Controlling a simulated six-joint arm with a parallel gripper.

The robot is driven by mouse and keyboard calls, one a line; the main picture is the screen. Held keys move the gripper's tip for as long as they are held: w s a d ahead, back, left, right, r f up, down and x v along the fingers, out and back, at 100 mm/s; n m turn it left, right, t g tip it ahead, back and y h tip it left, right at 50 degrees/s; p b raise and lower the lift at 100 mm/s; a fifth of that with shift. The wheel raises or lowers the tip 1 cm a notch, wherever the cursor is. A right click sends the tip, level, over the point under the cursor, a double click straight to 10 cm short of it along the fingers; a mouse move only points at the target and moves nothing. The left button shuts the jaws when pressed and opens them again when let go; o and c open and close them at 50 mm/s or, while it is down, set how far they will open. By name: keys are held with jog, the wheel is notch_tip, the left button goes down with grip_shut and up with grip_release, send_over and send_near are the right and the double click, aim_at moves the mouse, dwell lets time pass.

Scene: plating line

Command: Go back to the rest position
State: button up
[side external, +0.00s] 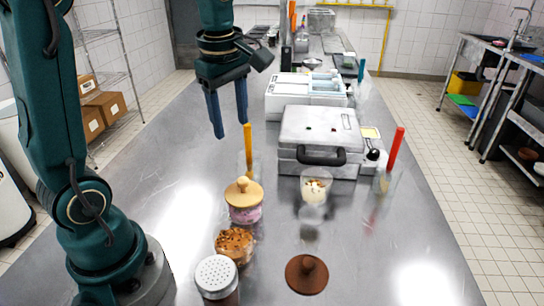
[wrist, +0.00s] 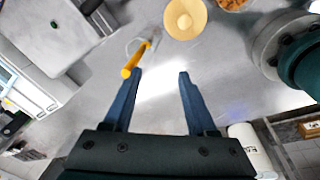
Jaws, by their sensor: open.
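My gripper (side external: 230,128) is open and empty, pointing down above the steel table, with its arm at the left of the side view. In the wrist view its two blue fingers (wrist: 160,72) are apart with only table between them. A clear glass holding an orange-handled utensil (side external: 248,150) stands near the fingers; the handle (wrist: 131,66) shows close to the left fingertip in the wrist view. I cannot tell from these views whether they touch. A jar with pink contents and a wooden lid (side external: 243,192) stands in front of that glass. No marker of a rest position shows.
A grey press appliance (side external: 320,130) and white bins (side external: 305,88) stand behind. A cream-filled cup (side external: 316,187), a red-handled utensil (side external: 395,150) in a glass, a nut-topped jar (side external: 234,243), a shaker (side external: 217,276) and a brown lid (side external: 306,273) stand around. The table's left side is clear.

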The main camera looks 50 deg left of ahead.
jog(key=s+d+f+m+t+h, duration=0.1)
jog(key=s+d+m+t, duration=0.3)
jog(key=s+d+m, duration=0.6)
jog(key=m, duration=0.9)
jog(key=shift+s+f+m+h, duration=0.15)
jog(key=shift+f+m+h, duration=0.15)
